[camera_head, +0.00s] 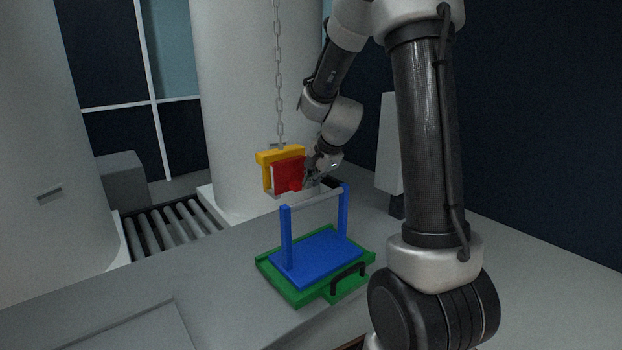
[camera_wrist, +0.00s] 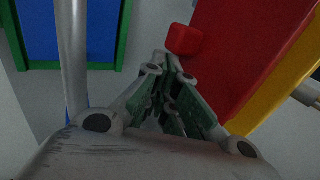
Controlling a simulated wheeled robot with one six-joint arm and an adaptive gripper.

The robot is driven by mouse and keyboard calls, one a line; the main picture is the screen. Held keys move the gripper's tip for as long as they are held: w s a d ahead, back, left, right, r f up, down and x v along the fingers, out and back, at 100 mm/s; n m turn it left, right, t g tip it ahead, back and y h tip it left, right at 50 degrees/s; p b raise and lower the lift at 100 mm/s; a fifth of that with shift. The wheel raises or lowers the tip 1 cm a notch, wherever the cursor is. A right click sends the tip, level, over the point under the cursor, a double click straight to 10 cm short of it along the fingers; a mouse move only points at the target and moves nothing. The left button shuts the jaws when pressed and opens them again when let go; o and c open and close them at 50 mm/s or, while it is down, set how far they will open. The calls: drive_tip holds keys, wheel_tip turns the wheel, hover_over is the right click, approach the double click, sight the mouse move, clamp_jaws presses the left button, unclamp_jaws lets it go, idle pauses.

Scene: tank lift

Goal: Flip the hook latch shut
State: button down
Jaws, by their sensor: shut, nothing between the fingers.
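The hook hangs from a chain (camera_head: 278,85). Its yellow body (camera_head: 267,157) carries a red latch plate (camera_head: 288,175). In the wrist view the red plate (camera_wrist: 235,45) fills the upper right, with a small red knob (camera_wrist: 184,40) on its near edge and a yellow part (camera_wrist: 295,85) behind it. My gripper (camera_head: 310,180) is just right of the red plate in the head view. In the wrist view its shut, empty fingers (camera_wrist: 172,75) point toward the knob, close to it. I cannot tell whether they touch. The latch's hinge is not clearly seen.
Below the hook, a blue tank frame with two posts and a grey crossbar (camera_head: 318,197) stands in a green tray (camera_head: 310,295) with a black handle (camera_head: 348,274). The bar (camera_wrist: 75,60) passes left of my fingers. A roller conveyor (camera_head: 165,230) is behind left.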

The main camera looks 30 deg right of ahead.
drive_tip(key=v, duration=0.8)
